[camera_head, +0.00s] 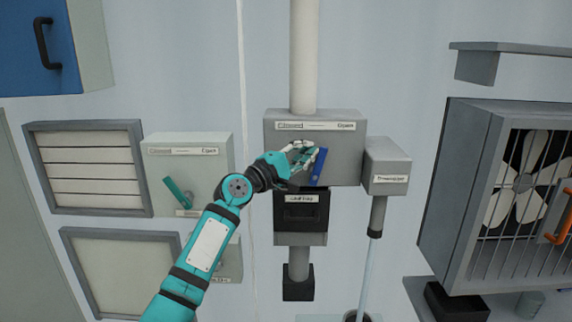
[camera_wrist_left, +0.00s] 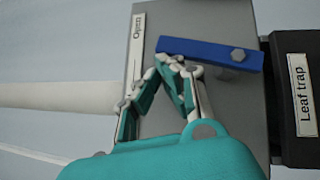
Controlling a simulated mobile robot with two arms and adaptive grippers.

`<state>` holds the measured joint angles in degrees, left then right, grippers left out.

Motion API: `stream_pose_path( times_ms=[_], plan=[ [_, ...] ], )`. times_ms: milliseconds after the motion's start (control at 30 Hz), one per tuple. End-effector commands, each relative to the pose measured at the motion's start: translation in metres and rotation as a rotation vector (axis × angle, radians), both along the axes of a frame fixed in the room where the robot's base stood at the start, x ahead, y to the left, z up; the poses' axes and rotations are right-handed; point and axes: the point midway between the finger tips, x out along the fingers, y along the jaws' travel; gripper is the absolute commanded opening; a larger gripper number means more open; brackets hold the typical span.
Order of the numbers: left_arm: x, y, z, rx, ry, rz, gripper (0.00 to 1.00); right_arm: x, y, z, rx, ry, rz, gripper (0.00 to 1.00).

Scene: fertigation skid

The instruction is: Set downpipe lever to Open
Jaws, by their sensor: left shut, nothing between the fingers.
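The blue lever (camera_head: 320,166) is on the front of the grey downpipe box (camera_head: 342,117), whose top label reads "Closed" at left and "Open" at right. The lever points mostly up, its free end leaning a little to the right, the Open side. The left wrist view shows the blue lever (camera_wrist_left: 205,52) with its bolt near the leaf trap end. My left gripper (camera_head: 308,157) is shut and empty, at the lever's left side near its free end. In the left wrist view its fingertips (camera_wrist_left: 172,62) are right beside the lever; contact is hard to tell. My right gripper is not in view.
A leaf trap box (camera_head: 302,211) hangs below. A smaller grey box (camera_head: 388,160) with a thin pipe stands to the right. A pale box with a teal lever (camera_head: 177,193) is at left. A caged fan (camera_head: 515,185) juts out at far right.

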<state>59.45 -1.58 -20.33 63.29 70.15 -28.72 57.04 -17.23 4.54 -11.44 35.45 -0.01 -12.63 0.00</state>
Motion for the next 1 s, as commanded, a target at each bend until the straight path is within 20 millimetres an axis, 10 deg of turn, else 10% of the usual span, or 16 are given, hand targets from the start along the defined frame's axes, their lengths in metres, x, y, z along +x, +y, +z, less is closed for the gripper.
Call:
stream_pose_path(
  times_ms=[1000],
  plan=[
    [0.000, -0.022, 0.005, -0.001, 0.000, -0.001, 0.00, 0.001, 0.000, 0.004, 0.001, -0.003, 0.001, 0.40]
  ],
)
